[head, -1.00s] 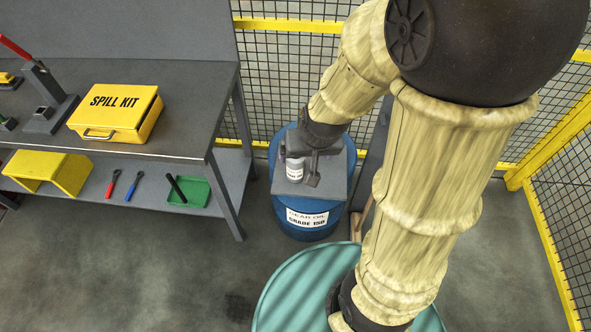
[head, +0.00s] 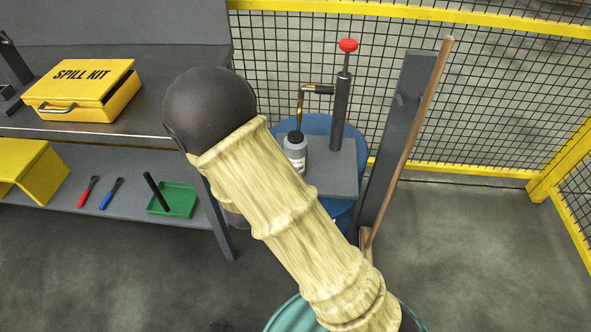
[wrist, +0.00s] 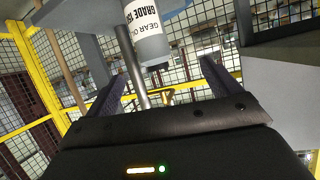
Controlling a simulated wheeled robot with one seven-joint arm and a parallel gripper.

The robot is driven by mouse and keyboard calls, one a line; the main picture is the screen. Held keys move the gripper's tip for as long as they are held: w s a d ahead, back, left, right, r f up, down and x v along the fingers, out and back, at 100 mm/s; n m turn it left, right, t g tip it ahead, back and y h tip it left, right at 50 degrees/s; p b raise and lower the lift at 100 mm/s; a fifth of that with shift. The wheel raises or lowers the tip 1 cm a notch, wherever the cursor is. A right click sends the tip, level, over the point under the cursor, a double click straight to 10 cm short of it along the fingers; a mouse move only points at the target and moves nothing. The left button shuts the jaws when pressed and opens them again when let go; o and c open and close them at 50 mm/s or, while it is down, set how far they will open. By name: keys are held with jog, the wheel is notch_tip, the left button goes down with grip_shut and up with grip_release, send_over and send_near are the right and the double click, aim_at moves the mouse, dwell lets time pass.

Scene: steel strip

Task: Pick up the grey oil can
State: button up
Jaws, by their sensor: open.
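The grey oil can (head: 295,157) is a small grey bottle with a black cap and a white label. It stands upright on the grey plate (head: 335,172) on top of the blue drum, its lower part partly behind my arm. In the wrist view the can (wrist: 149,40) appears upside down, cap downward, with its "GEAR OIL" label showing. My gripper (wrist: 162,72) is open, its two dark fingers apart to either side of the cap end in the picture. I cannot tell how deep the can sits between them. In the head view my arm hides the gripper.
A hand pump with a red knob (head: 348,45) rises from the drum beside the can. A wooden pole (head: 410,140) leans at right near the mesh fence. The workbench at left holds a yellow spill kit (head: 80,90). Floor at right is clear.

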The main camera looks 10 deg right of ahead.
aim_at(296, 148)
notch_tip(296, 148, down, 6)
jog(key=s+a+t+h+b, duration=0.1)
jog(key=s+t+h+b, duration=0.1)
jog(key=b, duration=0.4)
jog(key=shift+a+t+h, duration=0.2)
jog(key=shift+t+h, duration=0.3)
jog(key=shift+h, duration=0.5)
jog(key=b+x, duration=0.1)
jog(key=x, duration=1.1)
jog(key=shift+w, duration=0.1)
jog(key=shift+b+x, duration=0.65)
jog(key=shift+x, duration=2)
jog(key=shift+d, duration=0.1)
